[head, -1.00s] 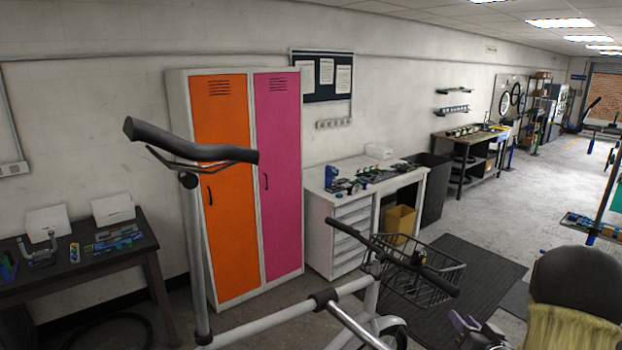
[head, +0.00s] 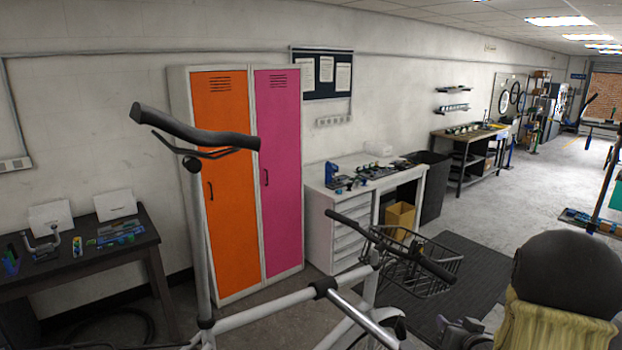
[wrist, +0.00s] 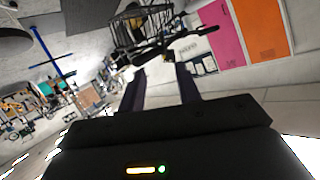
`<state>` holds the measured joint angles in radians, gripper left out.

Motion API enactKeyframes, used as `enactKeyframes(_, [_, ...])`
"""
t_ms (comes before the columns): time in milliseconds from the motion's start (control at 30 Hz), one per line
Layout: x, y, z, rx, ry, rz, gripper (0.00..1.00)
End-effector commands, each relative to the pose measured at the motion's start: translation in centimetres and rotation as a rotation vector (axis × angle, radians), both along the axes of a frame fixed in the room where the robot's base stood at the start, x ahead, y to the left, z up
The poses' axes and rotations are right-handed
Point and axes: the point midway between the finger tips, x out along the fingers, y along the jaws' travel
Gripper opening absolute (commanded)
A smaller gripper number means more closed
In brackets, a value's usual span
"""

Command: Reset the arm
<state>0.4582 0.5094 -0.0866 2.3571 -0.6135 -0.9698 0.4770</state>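My gripper (wrist: 160,78) shows in the wrist view with its two dark fingers apart and nothing between them. Pale background shows in the gap. The wrist view is turned over, with the floor and room upside down. Beyond the fingertips are a black wire basket (wrist: 140,25) and a dark handlebar. I cannot make out the gripper clearly in the head view; a small dark part at the bottom right is unclear.
A grey cargo bike frame (head: 262,312) with a handlebar (head: 195,130) stands close in front. A wire basket (head: 425,270) is beyond it. Orange and pink lockers (head: 278,180), a dark table (head: 80,258) and a white workbench (head: 320,215) line the wall. Open floor (head: 555,190) lies right.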

Motion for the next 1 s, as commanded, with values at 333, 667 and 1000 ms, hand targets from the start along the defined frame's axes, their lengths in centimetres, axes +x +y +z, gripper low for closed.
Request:
enactKeyframes(333, [-4.1, 6.3, -4.0, -0.138, 0.349, 0.002, 0.33])
enactKeyframes(667, [-13.7, 13.9, -7.5, -0.185, 0.746, 0.119, 0.33])
enactKeyframes(1000, [-20.0, 17.7, -8.4, -0.174, 0.949, 0.23, 0.33])
